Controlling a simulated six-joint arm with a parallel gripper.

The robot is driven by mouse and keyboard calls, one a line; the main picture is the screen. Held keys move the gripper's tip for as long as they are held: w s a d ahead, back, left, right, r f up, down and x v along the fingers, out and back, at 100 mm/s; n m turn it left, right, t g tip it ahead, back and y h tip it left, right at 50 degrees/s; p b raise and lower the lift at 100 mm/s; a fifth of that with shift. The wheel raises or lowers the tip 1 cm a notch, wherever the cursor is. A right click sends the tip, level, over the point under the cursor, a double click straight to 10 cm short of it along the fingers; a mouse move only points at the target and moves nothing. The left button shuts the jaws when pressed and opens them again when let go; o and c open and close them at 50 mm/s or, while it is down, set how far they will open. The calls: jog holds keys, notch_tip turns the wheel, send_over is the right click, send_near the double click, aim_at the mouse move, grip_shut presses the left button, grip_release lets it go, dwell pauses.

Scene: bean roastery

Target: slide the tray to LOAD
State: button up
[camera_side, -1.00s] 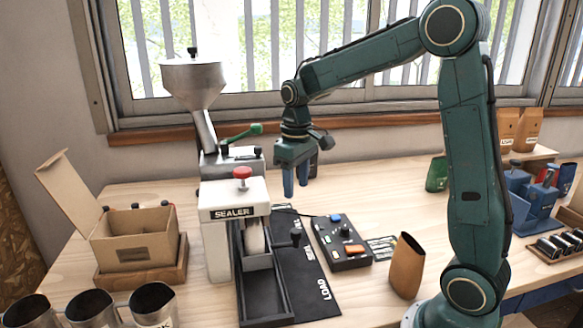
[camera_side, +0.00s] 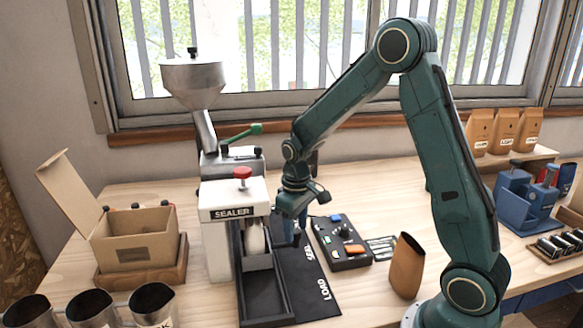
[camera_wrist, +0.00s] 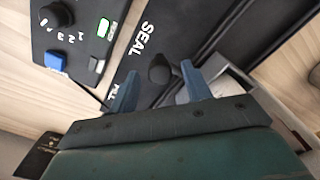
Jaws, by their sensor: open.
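The black tray (camera_side: 262,293) sits in its track in front of the white sealer (camera_side: 232,196). A pale bag (camera_side: 254,238) stands in the tray's back part, under the sealer's front. The word LOAD (camera_side: 324,288) is printed on the black mat near its front end. The tray's dark round knob (camera_wrist: 160,70) shows in the wrist view beside the word SEAL (camera_wrist: 147,40). My gripper (camera_side: 290,234) is low over the mat at the tray's right side. In the wrist view its blue fingers (camera_wrist: 160,88) are apart, one on each side of the knob. I cannot tell whether they touch it.
A control box (camera_side: 341,243) with a blue and an orange button stands close to the right of my gripper. A brown pouch (camera_side: 407,266) stands farther right. An open cardboard box (camera_side: 133,236) and metal jugs (camera_side: 92,309) are on the left.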

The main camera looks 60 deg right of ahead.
jog(key=shift+f, duration=0.15)
grip_shut()
jog(key=shift+s+a, duration=4.65)
jog(key=shift+a, duration=0.15)
grip_release()
jog(key=shift+s, duration=0.1)
jog(key=shift+r, duration=0.2)
